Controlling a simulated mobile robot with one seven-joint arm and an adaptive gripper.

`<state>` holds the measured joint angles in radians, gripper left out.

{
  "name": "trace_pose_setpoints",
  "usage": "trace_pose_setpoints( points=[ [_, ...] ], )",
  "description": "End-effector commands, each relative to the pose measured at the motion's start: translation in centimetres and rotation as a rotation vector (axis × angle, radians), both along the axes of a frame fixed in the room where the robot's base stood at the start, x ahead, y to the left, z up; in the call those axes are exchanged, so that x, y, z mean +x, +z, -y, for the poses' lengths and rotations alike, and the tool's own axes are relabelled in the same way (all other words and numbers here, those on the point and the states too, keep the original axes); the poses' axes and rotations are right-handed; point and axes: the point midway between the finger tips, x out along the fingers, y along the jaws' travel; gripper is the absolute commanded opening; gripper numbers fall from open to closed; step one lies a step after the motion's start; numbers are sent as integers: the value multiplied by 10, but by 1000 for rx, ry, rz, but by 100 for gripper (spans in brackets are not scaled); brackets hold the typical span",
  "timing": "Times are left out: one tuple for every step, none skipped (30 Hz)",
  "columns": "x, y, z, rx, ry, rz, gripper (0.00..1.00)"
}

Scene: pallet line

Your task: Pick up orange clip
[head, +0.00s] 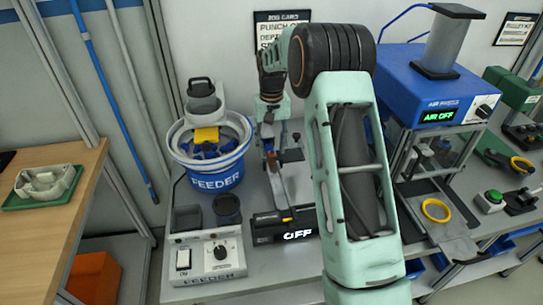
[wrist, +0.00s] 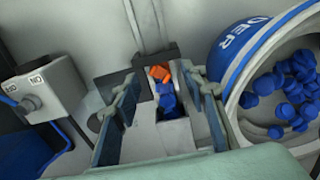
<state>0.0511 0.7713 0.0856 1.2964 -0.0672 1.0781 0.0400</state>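The orange clip (wrist: 160,73) lies at the far end of a narrow grey channel (wrist: 174,134) in the wrist view. Blue pieces (wrist: 166,98) sit in the same channel, nearer to the camera and beside the clip. My gripper (wrist: 160,88) is open, with one dark blue finger on each side of the channel. The clip shows between the far ends of the fingers, and I see no grip on it. In the head view my gripper reaches down beside the feeder bowl; the clip is too small to make out surely there.
The blue feeder bowl (head: 218,178) stands close to my gripper; its rim (wrist: 233,65) and loose blue parts show at right in the wrist view. A feeder control box (head: 212,258) stands in front. A blue press (head: 430,85) stands at right, a green tray (head: 43,190) at left.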

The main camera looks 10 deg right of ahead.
Motion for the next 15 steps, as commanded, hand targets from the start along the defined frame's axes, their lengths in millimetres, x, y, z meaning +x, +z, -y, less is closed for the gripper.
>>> trace_pose_setpoints(
  points=[
    [0, -6, 0, 0, 0, -2, 40],
    [0, -10, 0, 0, 0, -1, 40],
    [0, -13, 0, 0, 0, -1, 40],
    [0, -15, 0, 0, 0, -1, 40],
    [1, -16, 0, 0, 0, 0, 40],
    [1, -18, 0, 0, 0, 1, 40],
    [1, -18, 0, 0, 0, 2, 40],
    [1, -18, 0, 0, 0, 2, 40],
    [1, -18, 0, 0, 0, 2, 40],
    [1, -18, 0, 0, 0, 2, 40],
    [1, -18, 0, 0, 0, 2, 40],
    [1, -18, 0, 0, 0, 2, 39],
    [1, -18, 0, 0, 0, 2, 35],
    [1, -18, 0, 0, 0, 2, 32],
    [1, -18, 0, 0, 0, 2, 28]
  ],
)
